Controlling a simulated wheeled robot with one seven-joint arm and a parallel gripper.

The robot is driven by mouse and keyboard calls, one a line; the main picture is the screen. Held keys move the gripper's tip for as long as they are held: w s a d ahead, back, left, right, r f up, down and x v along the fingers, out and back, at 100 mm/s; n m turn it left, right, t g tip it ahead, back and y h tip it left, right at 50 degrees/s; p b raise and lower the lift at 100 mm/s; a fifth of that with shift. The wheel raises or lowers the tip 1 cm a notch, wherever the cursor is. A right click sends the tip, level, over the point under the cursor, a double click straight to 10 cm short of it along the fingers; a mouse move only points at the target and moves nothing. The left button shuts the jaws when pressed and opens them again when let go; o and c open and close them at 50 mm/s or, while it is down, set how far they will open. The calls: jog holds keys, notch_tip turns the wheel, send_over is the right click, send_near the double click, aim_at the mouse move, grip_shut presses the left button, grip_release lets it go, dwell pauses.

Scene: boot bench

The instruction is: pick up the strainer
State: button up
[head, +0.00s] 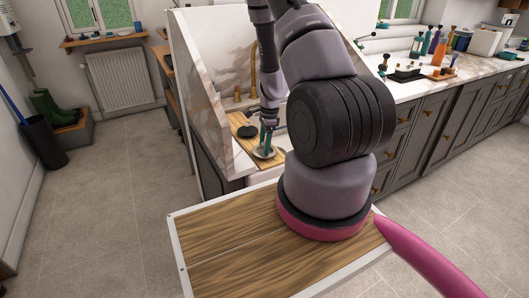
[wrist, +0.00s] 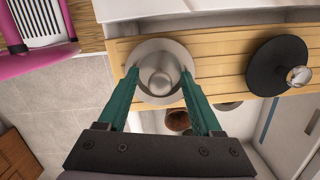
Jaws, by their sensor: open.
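The strainer, a round metal dish with a raised knob in its middle, lies on a slatted wooden board; it shows in the wrist view (wrist: 152,52) and in the head view (head: 262,154). My gripper (wrist: 160,84) is open, with its two green fingers on either side of the knob. The fingertips are over the dish; I cannot tell whether they touch it. In the head view my gripper (head: 267,140) points down at the strainer and partly hides it.
A black disc with a shiny knob (wrist: 276,68) lies on the same wooden board (wrist: 222,62), beside the strainer. A brown round thing (wrist: 178,121) shows below the board. In the head view a brass tap (head: 253,75) rises behind the board, and a pale upright panel (head: 205,75) stands at the left.

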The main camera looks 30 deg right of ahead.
grip_shut()
jog(key=shift+r, duration=0.1)
